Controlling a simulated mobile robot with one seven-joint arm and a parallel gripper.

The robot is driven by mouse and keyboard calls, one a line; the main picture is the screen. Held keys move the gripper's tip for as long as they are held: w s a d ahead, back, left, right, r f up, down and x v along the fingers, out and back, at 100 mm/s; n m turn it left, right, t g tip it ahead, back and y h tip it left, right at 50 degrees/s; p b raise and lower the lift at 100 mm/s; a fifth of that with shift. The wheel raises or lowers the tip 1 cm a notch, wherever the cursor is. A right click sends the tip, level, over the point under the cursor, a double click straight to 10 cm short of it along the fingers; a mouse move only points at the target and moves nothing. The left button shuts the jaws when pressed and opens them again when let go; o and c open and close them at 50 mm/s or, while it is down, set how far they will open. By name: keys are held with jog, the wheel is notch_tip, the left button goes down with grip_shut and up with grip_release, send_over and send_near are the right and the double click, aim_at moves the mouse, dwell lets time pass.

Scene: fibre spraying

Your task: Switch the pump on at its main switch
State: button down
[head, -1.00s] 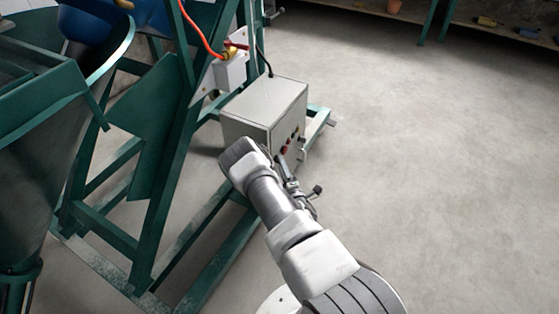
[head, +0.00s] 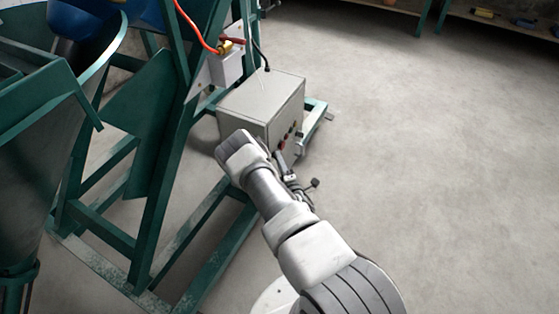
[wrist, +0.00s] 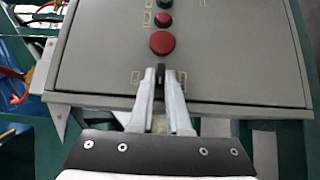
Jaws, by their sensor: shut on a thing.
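The pump's grey control box (head: 262,95) stands on the green frame, and its front panel (wrist: 230,60) fills much of the wrist view. Down the panel run a green button (wrist: 165,3), a small red button (wrist: 163,20) and a larger red button (wrist: 162,43). Below them a small dark switch handle (wrist: 161,74) shows between the fingertips. My gripper (wrist: 161,80) is shut on this handle, one finger on each side. The fingers hide most of the handle, so its position is hard to read. In the head view my arm hides much of the gripper.
Green frame beams (head: 215,240) and a hopper (head: 40,170) stand left of my arm. A small grey box (head: 226,68) with a red hose (head: 192,22) is above the control box. The concrete floor (head: 430,160) on the right is clear.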

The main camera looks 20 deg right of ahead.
jog(key=shift+r+p, duration=0.15)
jog(key=shift+p, duration=0.15)
jog(key=shift+w+d+r+m+g+y+p, duration=0.25)
jog(key=shift+m+g+y+p, duration=1.15)
jog(key=shift+g, duration=0.35)
jog(key=shift+w+d+r+m+g+y+p, duration=0.15)
jog(key=shift+d+r+m+g+y+p, duration=0.1)
jog(key=shift+m+g+y+p, duration=1.2)
jog(key=shift+w+d+r+m+g+y+p, duration=0.25)
jog(key=shift+m+g+y+p, duration=0.75)
jog(key=shift+m+g, duration=0.9)
jog(key=shift+n+g, duration=0.25)
jog(key=shift+g, duration=0.05)
jog(key=c, duration=0.9)
grip_release()
